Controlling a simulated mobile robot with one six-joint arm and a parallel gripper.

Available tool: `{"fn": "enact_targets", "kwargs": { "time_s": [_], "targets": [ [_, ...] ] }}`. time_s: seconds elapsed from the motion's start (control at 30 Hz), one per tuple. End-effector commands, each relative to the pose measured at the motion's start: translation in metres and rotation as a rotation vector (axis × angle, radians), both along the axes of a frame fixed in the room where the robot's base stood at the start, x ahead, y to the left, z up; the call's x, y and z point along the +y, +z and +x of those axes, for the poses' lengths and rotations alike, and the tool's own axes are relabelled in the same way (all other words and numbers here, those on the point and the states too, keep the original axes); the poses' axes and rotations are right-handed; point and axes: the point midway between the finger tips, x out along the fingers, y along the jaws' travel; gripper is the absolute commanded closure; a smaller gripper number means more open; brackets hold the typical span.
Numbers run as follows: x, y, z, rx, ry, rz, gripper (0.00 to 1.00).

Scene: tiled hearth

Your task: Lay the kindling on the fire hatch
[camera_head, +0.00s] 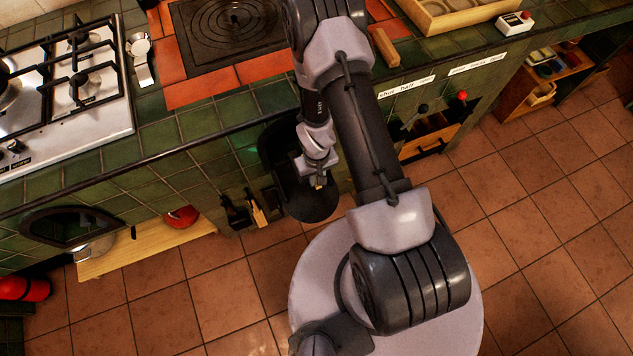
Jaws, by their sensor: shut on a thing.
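The fire hatch (218,48) looks like a dark square plate with ring grooves, set in orange tiles on the green counter. My gripper (318,179) hangs low in front of the counter, below and right of the plate, against a dark rounded thing (300,206). It is shut on a small tan thing, mostly hidden; I cannot tell whether this is kindling. A wooden stick (385,47) lies on the counter right of my arm. My arm covers the counter between the plate and this stick.
A gas hob (105,118) stands left of the plate, with a metal utensil (141,60) between them. A wooden tray (455,20) lies at the back right. An open wooden drawer (428,143) juts out below the counter. The tiled floor at right is clear.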

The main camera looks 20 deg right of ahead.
Motion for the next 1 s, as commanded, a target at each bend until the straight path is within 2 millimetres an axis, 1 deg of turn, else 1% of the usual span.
{"fn": "enact_targets", "kwargs": {
  "time_s": [0.03,0.1,0.13,0.33,0.47,0.5,0.57,0.6,0.87,0.97,1.0],
  "targets": [
    [0.0,-0.014,-0.001,0.003,0.0,0.0,1.0],
    [0.0,-0.029,-0.001,0.003,0.0,0.0,1.0],
    [0.0,-0.032,-0.001,0.003,-0.001,0.0,1.0],
    [0.0,-0.028,-0.001,0.001,0.0,0.0,1.0],
    [-0.001,-0.033,-0.001,0.001,0.0,0.0,1.0],
    [-0.001,-0.032,-0.001,0.001,0.0,0.0,0.75],
    [-0.001,-0.031,-0.001,0.001,0.0,0.0,0.63],
    [-0.001,-0.031,-0.001,0.001,0.0,0.0,0.61],
    [-0.001,-0.03,-0.001,0.001,0.0,0.0,0.61],
    [-0.001,-0.018,-0.001,0.0,0.0,0.0,0.61],
    [-0.001,-0.008,0.0,-0.001,0.0,0.0,0.61]
  ]
}}
